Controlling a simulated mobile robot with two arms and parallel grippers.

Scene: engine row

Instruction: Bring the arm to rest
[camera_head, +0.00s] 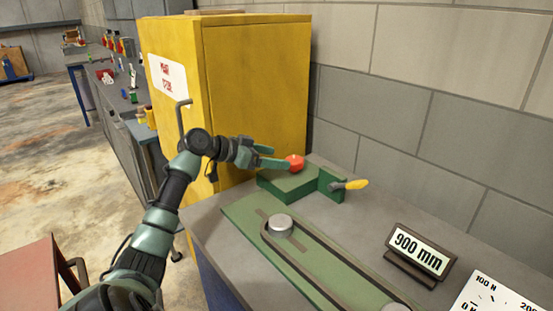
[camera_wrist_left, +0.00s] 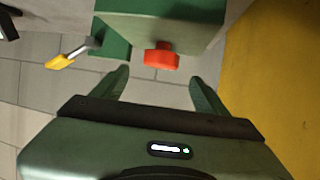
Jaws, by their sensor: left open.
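My left gripper (camera_head: 278,158) is open, its fingers beside a red knob (camera_head: 295,162) on a green block (camera_head: 290,184) on the bench. In the left wrist view, the left gripper's two fingers (camera_wrist_left: 167,90) stand apart, and the red knob (camera_wrist_left: 161,55) shows just ahead, between their lines. No object is seen held in the fingers. The green block (camera_wrist_left: 170,22) fills the top of that view. My left arm reaches in from the lower left in the head view. My right gripper is not in view.
A yellow cabinet (camera_head: 255,95) stands close behind my left gripper. A yellow-handled lever (camera_head: 355,184) sticks out from the block. A belt fixture (camera_head: 315,262), a "900 mm" sign (camera_head: 420,252) and a white card (camera_head: 497,297) are on the grey bench. Open floor lies left.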

